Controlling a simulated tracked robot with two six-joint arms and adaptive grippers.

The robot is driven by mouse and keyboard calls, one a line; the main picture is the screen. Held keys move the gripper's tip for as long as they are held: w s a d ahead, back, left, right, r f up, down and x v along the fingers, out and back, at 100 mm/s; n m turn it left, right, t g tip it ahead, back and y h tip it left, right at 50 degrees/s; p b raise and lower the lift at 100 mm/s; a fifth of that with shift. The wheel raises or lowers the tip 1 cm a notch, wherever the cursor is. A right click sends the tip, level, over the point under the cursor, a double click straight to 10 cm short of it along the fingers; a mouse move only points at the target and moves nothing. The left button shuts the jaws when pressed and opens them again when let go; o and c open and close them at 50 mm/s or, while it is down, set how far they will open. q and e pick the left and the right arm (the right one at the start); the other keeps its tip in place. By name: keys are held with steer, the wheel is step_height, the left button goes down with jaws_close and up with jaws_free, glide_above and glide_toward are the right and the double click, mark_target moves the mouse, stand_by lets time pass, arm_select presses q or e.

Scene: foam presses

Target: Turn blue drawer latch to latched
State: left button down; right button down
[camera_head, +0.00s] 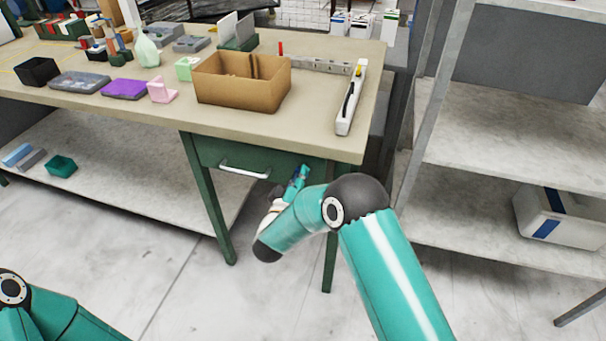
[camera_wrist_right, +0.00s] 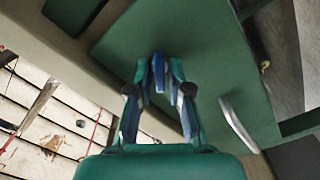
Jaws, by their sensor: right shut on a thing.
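The green drawer (camera_head: 230,158) with a pale bar handle (camera_head: 244,169) sits under the right part of the beige workbench. It also shows in the right wrist view (camera_wrist_right: 210,70), with the handle (camera_wrist_right: 238,123) to the right of my gripper. My right gripper (camera_wrist_right: 159,75) is at the drawer front, its fingers closed on the blue drawer latch (camera_wrist_right: 158,72). The fingers cover much of the latch, and I cannot tell its exact turn. In the head view the right gripper (camera_head: 300,172) is small and partly hidden by my arm. My left gripper is not in view.
A cardboard box (camera_head: 240,82) and a white power strip (camera_head: 350,98) lie on the bench (camera_head: 310,125) above the drawer. Green bench legs (camera_head: 213,205) flank the floor space. A grey shelf (camera_head: 505,160) holding a white bin (camera_head: 560,215) stands at the right.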

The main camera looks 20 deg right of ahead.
steer(key=shift+a+f+n+p, duration=0.1)
steer(key=shift+n+p, duration=0.35)
steer(key=shift+n, duration=1.5)
steer(key=shift+f+n+p, duration=0.1)
steer(key=shift+n+p, duration=0.3)
steer(key=shift+n, duration=1.55)
steer(key=c, duration=1.2)
jaws_free()
steer(key=shift+c, duration=0.2)
steer(key=shift+s+a, duration=0.1)
steer(key=v, duration=1.1)
steer(key=shift+s+a, duration=0.25)
